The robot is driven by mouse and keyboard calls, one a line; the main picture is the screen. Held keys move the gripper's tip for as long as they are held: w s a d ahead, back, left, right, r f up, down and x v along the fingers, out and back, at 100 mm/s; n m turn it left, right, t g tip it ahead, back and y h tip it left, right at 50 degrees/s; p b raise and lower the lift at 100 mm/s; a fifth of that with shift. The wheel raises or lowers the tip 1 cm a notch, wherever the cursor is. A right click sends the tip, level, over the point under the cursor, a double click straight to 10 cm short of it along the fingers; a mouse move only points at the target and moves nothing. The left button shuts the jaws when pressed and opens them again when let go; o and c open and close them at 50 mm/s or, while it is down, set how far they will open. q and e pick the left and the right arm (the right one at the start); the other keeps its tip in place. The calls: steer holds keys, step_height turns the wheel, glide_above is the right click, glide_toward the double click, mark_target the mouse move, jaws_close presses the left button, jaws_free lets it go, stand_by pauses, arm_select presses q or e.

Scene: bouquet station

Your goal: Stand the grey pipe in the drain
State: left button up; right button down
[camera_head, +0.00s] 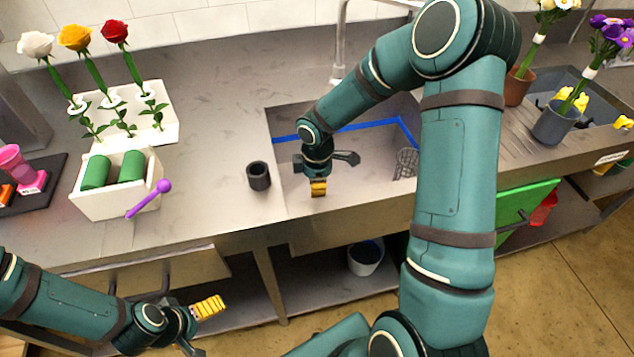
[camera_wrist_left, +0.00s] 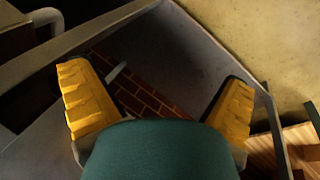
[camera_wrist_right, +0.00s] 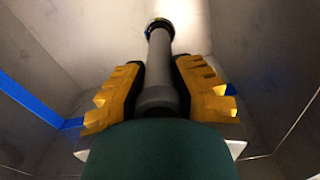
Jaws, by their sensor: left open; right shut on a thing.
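The grey pipe (camera_wrist_right: 158,75) is held between the yellow fingers of my right gripper (camera_wrist_right: 158,88) in the right wrist view. Its far end meets or overlaps a dark round ring (camera_wrist_right: 160,27) on the sink floor, probably the drain; I cannot tell if it is inside. In the head view my right gripper (camera_head: 318,188) is over the sink near its front edge, and the pipe is not distinguishable there. My left gripper (camera_head: 205,322) is open and empty, low in front of the counter; its spread fingers also show in the left wrist view (camera_wrist_left: 160,108).
The sink (camera_head: 350,185) has a blue line along its walls and a wire strainer (camera_head: 406,162). A dark hollow cylinder (camera_head: 259,177) stands left of it. Further left are a white box (camera_head: 112,205) with green cylinders, a purple stick (camera_head: 148,198) and roses. Potted flowers stand right.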

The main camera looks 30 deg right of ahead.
steer(key=shift+f, duration=0.3)
steer(key=c, duration=0.8)
jaws_free()
step_height(320, 180, up, 12)
steer(key=shift+r, duration=0.1)
